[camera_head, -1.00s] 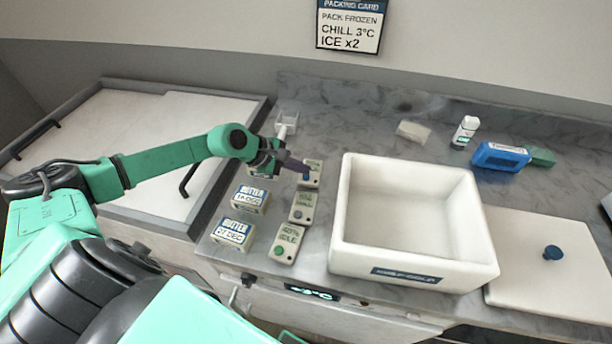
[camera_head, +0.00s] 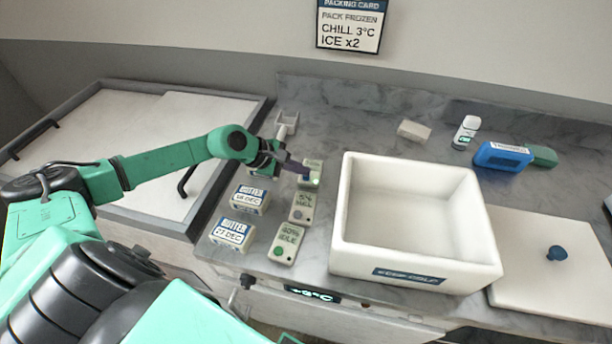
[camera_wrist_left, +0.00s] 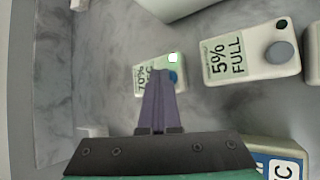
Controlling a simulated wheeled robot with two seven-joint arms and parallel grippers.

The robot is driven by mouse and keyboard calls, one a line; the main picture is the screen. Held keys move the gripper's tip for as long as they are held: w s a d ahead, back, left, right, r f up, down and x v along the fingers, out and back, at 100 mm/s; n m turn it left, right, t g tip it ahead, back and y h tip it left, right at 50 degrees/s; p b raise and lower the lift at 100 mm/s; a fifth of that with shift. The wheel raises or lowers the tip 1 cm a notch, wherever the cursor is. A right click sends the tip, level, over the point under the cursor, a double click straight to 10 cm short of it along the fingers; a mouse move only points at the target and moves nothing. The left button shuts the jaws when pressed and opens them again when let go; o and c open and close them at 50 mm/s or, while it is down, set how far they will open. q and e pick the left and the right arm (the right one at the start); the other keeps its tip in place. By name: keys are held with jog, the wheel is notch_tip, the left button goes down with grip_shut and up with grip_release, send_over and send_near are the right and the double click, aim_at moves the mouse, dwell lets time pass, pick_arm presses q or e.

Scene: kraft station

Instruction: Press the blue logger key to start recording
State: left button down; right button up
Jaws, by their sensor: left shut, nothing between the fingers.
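The far logger (camera_head: 316,168) in the row stands beside the white box. In the left wrist view it reads "70%" and what looks like "REC" (camera_wrist_left: 146,76), on a green-lit display with a small white light. Its blue key (camera_wrist_left: 173,77) is partly hidden behind my fingertips. My left gripper (camera_head: 300,171) is shut and empty, its tips (camera_wrist_left: 160,74) at the key; I cannot tell whether they touch it. Two more loggers stand nearer: "5% FULL" (camera_wrist_left: 232,59) with a grey key and "40% IDLE" (camera_head: 287,238) with a green key. My right gripper is not in view.
Dated blocks (camera_head: 231,233) stand left of the loggers. The white box (camera_head: 485,245) is close on the right, with a lid (camera_head: 540,285) beyond. A blue pack (camera_head: 500,155), a white bottle (camera_head: 465,132) and a packing card (camera_head: 349,27) are behind.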

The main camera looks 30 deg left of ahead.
aim_at(301, 179)
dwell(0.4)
pick_arm(q)
jog(key=shift+r+p, duration=0.35)
jog(key=shift+r, duration=0.45)
jog(key=shift+r+p, duration=1.2)
jog(key=shift+r, duration=1.3)
